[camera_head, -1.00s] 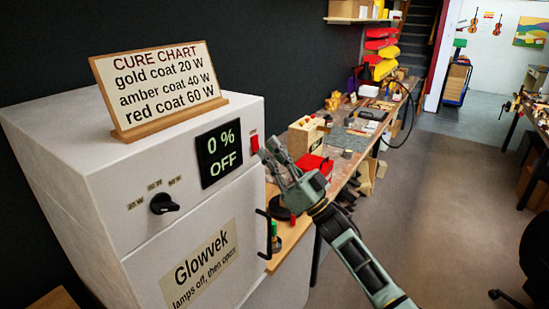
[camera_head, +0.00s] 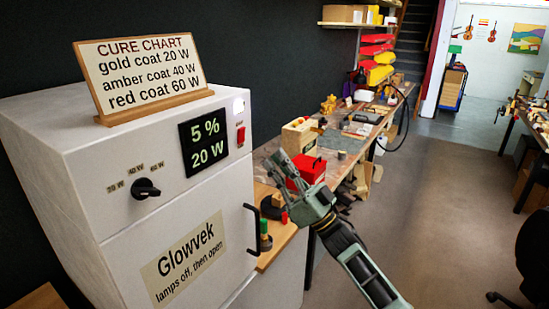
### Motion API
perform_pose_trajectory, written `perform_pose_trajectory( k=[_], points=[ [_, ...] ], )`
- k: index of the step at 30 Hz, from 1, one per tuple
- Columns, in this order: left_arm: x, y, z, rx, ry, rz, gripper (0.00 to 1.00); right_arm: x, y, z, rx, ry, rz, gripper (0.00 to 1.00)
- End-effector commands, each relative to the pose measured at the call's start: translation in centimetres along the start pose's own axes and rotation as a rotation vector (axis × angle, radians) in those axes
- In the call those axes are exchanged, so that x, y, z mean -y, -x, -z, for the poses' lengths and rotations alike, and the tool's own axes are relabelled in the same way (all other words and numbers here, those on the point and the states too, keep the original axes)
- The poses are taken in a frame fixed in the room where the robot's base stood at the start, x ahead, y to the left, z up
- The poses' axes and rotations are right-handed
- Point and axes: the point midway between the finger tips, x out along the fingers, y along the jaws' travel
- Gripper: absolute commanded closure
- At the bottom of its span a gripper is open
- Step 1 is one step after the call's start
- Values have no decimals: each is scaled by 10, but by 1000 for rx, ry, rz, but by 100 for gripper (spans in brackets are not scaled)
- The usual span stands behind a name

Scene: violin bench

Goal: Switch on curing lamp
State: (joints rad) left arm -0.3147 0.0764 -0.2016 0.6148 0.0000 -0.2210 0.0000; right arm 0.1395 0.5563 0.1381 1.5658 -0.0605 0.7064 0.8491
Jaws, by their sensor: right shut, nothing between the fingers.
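The white Glowvek curing cabinet (camera_head: 75,165) stands at the left. Its dark display (camera_head: 204,142) reads 5 % and 20 W in green. A red switch (camera_head: 240,136) sits right of the display, with a bright white spot (camera_head: 239,106) above it. A black knob (camera_head: 146,188) sits below labels for 20 W, 40 W and 60 W. The door has a black handle (camera_head: 252,229) and appears closed. My right gripper (camera_head: 277,166) is shut and empty, to the right of the switch and apart from the cabinet. My left gripper is not in view.
A cure chart (camera_head: 148,72) stands on the cabinet. Behind my right gripper, a long workbench (camera_head: 333,172) holds a red box (camera_head: 307,169), a wooden block and several tools. Open floor (camera_head: 430,210) lies to the right, with a black chair (camera_head: 530,250) at its edge.

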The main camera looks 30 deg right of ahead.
Motion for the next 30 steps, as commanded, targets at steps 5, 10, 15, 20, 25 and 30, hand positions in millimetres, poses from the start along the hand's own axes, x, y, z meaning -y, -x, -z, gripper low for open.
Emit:
perform_pose_trajectory(
  k=[5,10,15,20,25,30],
  points=[
    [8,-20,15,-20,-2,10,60,0,35,-9,3,1,0,100],
    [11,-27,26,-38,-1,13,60,0,55,-10,0,1,-1,100],
    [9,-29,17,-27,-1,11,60,0,61,-9,0,0,0,100],
    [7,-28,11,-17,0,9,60,0,61,-9,-1,1,0,100],
    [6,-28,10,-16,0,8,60,0,61,-9,-1,1,0,100],
    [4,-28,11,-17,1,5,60,0,61,-9,0,1,0,100]
  ],
)
